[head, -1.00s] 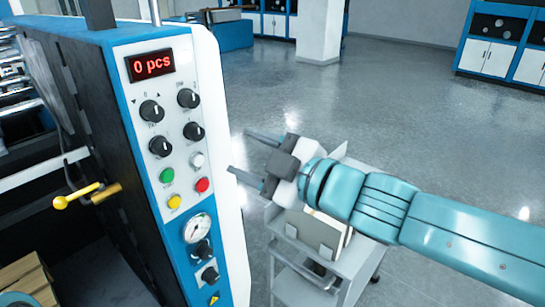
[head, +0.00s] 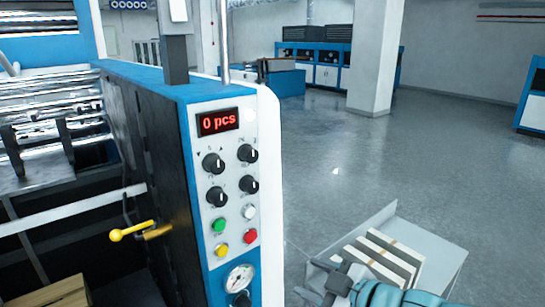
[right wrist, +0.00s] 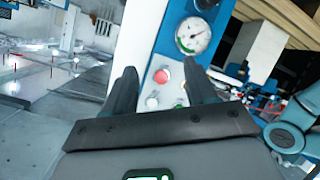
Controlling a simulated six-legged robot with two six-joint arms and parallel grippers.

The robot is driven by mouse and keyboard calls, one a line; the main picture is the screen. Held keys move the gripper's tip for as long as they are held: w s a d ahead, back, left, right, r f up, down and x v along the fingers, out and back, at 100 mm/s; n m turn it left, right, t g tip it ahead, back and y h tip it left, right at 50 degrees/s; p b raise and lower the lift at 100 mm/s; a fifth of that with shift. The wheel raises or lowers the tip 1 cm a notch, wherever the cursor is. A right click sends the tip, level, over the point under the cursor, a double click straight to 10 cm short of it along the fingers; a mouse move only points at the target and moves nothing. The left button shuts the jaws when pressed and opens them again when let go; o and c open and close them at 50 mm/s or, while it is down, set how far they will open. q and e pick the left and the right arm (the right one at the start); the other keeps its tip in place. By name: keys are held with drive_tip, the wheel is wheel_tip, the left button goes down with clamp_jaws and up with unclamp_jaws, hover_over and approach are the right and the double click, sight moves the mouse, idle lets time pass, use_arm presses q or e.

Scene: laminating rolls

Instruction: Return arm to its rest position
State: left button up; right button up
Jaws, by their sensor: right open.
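My right gripper (head: 308,280) is low in the head view, at the bottom edge right of the machine's control panel (head: 232,180). Its teal arm comes in from the bottom right and is mostly cut off. In the right wrist view the two dark fingers of this gripper (right wrist: 161,78) stand apart with nothing between them. Beyond them are the panel's red button (right wrist: 162,75) and a round gauge (right wrist: 193,35). My left gripper is not in view.
The machine (head: 165,170) with its yellow-knobbed lever (head: 117,235) fills the left. A grey cart (head: 445,258) carrying pale stacks stands close by the right gripper. A white pillar (head: 375,60) and blue cabinets (head: 325,75) are further back. The floor between is clear.

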wheel_tip(320, 180, down, 16)
drive_tip(key=m+g+h, duration=0.1)
drive_tip(key=m+g, duration=0.2)
drive_tip(key=m, duration=0.1)
drive_tip(key=s+d+f+m+g+h, duration=0.1)
drive_tip(key=s+f+m+g+h, duration=0.2)
drive_tip(key=s+f, duration=1.9)
drive_tip(key=f+m+g, duration=0.1)
drive_tip(key=m+g, duration=0.3)
drive_tip(key=m, duration=0.5)
drive_tip(key=shift+s+d+f, duration=0.15)
drive_tip(key=shift+d+f, duration=0.15)
drive_tip(key=shift+f, duration=0.1)
drive_tip(key=shift+c, duration=1.3)
